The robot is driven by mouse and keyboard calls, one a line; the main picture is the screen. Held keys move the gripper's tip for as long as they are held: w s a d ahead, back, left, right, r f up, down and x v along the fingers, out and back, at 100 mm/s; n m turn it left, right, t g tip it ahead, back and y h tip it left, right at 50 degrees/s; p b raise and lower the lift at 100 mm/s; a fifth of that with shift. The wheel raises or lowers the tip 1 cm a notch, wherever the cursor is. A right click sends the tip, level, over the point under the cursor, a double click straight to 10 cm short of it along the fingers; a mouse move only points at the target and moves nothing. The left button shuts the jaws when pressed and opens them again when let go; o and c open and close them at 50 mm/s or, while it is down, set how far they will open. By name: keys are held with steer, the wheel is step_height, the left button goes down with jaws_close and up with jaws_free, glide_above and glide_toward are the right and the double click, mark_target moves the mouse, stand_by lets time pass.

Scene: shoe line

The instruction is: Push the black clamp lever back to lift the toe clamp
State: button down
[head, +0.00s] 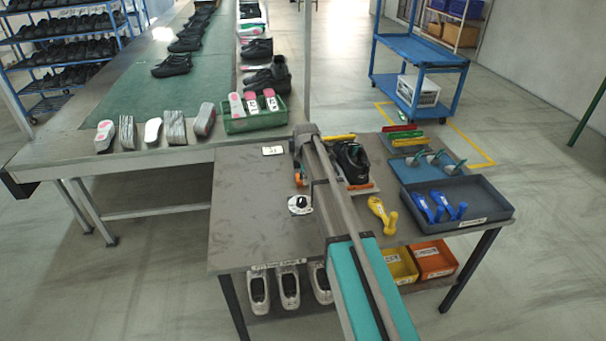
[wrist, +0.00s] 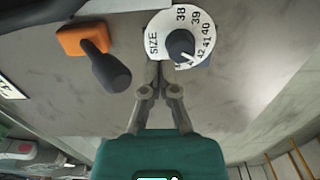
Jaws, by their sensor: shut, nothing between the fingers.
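The black clamp lever (wrist: 108,70) shows in the wrist view, left of my fingers, rising from an orange block (wrist: 75,40). My gripper (wrist: 159,72) is shut and empty, apart from the lever, with its tips near the lower edge of the white size dial (wrist: 158,28). In the head view the dial (head: 299,205) lies on the grey table, left of my arm. A black shoe (head: 350,162) stands just right of my arm. My arm hides part of the fixture, and I cannot make out the toe clamp or its height.
A yellow-handled tool (head: 382,214) lies right of the arm. A dark tray (head: 487,228) with blue tools is at the table's right edge. A green crate (head: 256,121) stands on the bench behind.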

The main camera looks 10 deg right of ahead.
steer(key=shift+w, duration=4.95)
steer(key=shift+s, duration=0.2)
steer(key=shift+s, duration=0.6)
steer(key=shift+r, duration=0.15)
step_height(320, 180, up, 9)
steer(key=p, duration=0.9)
